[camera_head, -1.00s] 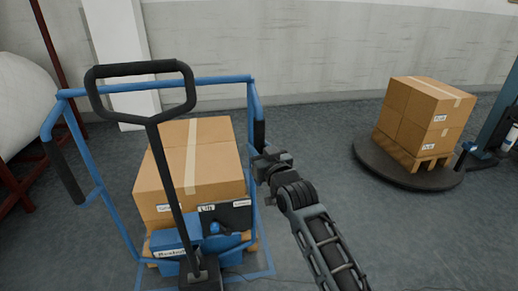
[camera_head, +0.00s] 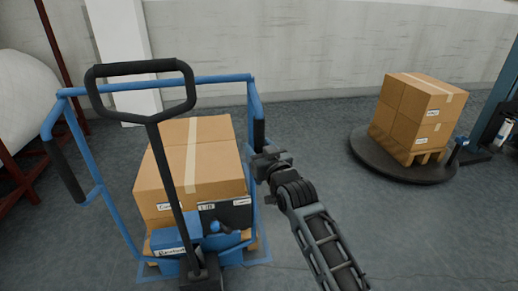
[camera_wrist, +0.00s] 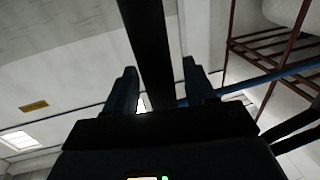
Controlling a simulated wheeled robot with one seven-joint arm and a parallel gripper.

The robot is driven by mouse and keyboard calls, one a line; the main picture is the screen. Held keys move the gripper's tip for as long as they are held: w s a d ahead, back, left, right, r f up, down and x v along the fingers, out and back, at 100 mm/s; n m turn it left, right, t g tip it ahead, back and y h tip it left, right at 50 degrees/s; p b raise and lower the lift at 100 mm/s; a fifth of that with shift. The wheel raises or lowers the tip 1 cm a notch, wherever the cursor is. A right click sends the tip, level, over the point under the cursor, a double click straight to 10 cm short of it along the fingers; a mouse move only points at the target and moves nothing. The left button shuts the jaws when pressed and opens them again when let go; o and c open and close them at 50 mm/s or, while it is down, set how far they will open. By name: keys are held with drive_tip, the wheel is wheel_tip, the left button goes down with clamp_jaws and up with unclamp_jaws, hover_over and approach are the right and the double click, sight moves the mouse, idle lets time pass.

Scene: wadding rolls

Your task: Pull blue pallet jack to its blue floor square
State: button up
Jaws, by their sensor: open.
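The blue pallet jack (camera_head: 172,265) stands in the left half of the head view. It has a black loop handle, a blue tubular frame with black side grips (camera_head: 259,133), and brown cartons (camera_head: 190,180) on board. A blue floor square (camera_head: 262,262) shows as an outline around its near lower part; most of it is hidden. My gripper (camera_head: 260,164) is at the lower end of the frame's right black grip. In the wrist view my gripper (camera_wrist: 160,88) has its fingers apart with a dark bar between them; contact cannot be told.
Stacked cartons (camera_head: 415,112) stand on a dark round turntable (camera_head: 375,168) at the right, beside a blue column (camera_head: 495,115). A large white roll (camera_head: 25,105) on a red rack is at the left. A wall closes the back.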

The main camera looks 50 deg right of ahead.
drive_tip(key=v, duration=0.7)
drive_tip(key=shift+s, duration=0.4)
drive_tip(key=shift+a, duration=0.2)
idle(0.6)
drive_tip(key=s+a+f+n+y+p, duration=0.1)
drive_tip(key=s+a+y, duration=0.1)
drive_tip(key=s+a, duration=0.55)
drive_tip(key=s+a+f+n+y, duration=0.15)
drive_tip(key=s+a, duration=0.25)
drive_tip(key=s, duration=0.7)
drive_tip(key=s+a+f+n+y+p, duration=0.1)
drive_tip(key=s+a+n+y, duration=0.1)
drive_tip(key=s+a, duration=0.55)
drive_tip(key=s+a+r+g+y, duration=0.1)
drive_tip(key=s+r, duration=0.4)
drive_tip(key=s, duration=0.6)
drive_tip(key=shift+a+r+g+p, duration=0.3)
drive_tip(key=shift+a+g+p, duration=0.1)
drive_tip(key=shift+y, duration=0.25)
